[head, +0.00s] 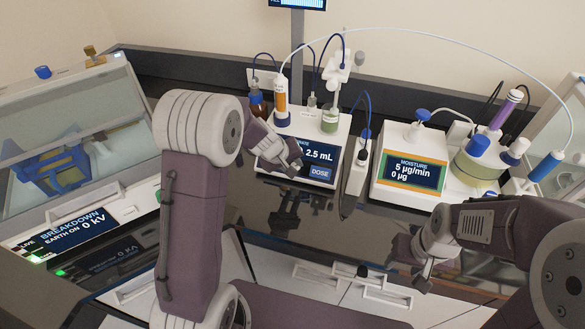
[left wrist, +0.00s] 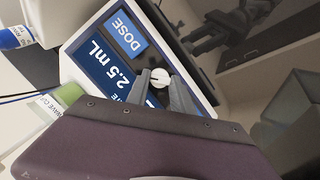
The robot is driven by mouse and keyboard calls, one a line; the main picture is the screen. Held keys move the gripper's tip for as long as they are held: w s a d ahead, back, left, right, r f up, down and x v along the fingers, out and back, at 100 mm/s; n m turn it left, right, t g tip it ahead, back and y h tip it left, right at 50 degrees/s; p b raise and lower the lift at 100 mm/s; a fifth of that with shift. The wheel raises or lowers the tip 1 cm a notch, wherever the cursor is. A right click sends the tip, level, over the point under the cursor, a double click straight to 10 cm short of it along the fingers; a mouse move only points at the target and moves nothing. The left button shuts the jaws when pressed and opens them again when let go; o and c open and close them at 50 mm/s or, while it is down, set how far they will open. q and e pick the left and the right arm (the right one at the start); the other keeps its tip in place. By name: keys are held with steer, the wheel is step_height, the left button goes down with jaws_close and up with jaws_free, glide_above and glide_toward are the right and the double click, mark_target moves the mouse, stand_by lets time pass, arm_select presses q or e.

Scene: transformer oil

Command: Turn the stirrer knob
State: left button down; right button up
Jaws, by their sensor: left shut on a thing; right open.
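A small round white knob (left wrist: 160,76) sits on the front of the white dosing unit, beside the 2.5 mL screen (left wrist: 112,62). My left gripper (left wrist: 157,84) has its two fingers closed on either side of the knob. In the head view my left gripper (head: 294,164) is at the front face of the white dosing unit (head: 335,140), left of the blue DOSE button (head: 320,173), and hides the knob. My right gripper (head: 424,276) is open and empty, low over the dark bench front, away from the units.
The moisture unit (head: 412,178) stands to the right, with a glass cell (head: 474,170) beside it. A breakdown tester (head: 80,215) stands at the left. Tubes and bottles, including an orange cylinder (head: 281,98), rise behind the dosing unit. The dark glossy bench (head: 345,228) is clear in front.

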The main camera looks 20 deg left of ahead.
arm_select(q)
steer(key=n+b, duration=0.4)
steer(key=b, duration=0.1)
steer(key=n+t+h+b, duration=0.1)
steer(key=b, duration=0.1)
steer(key=shift+s+a+f+n, duration=0.1)
steer(key=shift+f+n, duration=0.3)
steer(key=shift+s+r+n+t+b, duration=0.15)
steer(key=shift+n+t+b, duration=0.45)
steer(key=shift+n+b, duration=1.3)
steer(key=c, duration=1.1)
jaws_free()
steer(key=shift+r, duration=0.1)
